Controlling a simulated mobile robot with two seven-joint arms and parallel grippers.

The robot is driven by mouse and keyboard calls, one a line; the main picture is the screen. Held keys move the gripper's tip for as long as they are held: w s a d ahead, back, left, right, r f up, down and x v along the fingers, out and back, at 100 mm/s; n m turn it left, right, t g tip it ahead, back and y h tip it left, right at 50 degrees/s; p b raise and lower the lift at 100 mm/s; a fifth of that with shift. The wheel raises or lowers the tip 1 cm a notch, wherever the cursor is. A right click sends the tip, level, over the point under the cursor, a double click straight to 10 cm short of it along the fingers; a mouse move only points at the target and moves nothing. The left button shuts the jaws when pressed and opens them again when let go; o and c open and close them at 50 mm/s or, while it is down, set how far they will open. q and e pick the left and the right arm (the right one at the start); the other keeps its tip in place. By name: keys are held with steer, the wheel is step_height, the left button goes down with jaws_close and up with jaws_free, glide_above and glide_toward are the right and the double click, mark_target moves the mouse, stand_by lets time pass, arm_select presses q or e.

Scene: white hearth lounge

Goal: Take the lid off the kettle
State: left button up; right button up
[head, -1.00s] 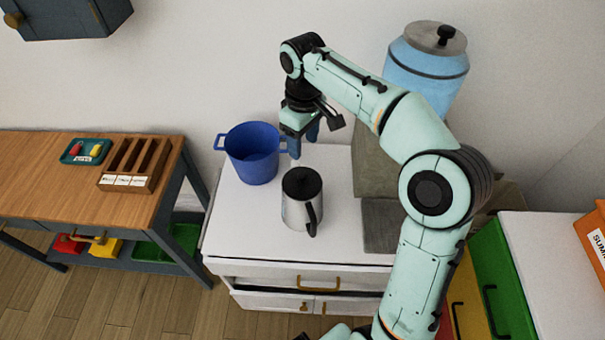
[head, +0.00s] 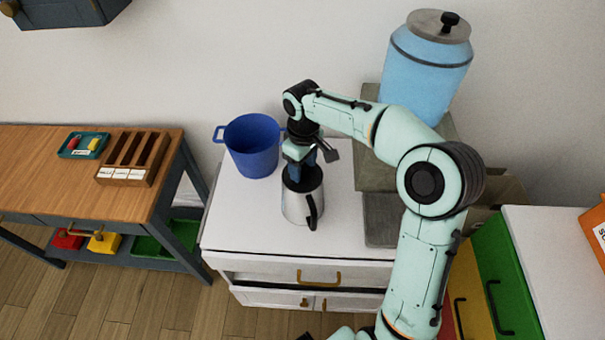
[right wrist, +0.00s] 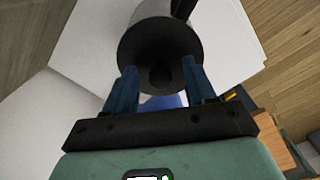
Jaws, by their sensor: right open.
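The kettle (head: 299,208) is a silver can with a black handle, upright on the white cabinet top. Its black lid (head: 312,183) is on it, partly hidden by my right gripper in the head view. My right gripper (head: 301,177) points down directly above the lid. In the right wrist view the lid (right wrist: 160,48) shows as a dark disc with a round knob, and the open fingers of the gripper (right wrist: 157,82) stand on either side of the knob. I cannot tell whether they touch the lid.
A blue pot (head: 252,146) stands close behind and left of the kettle on the white cabinet (head: 240,225). A blue dispenser (head: 428,75) with a grey lid stands at the back right. The cabinet top in front of the pot is clear.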

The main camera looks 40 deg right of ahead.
jaws_close()
steer(key=shift+r, duration=0.15)
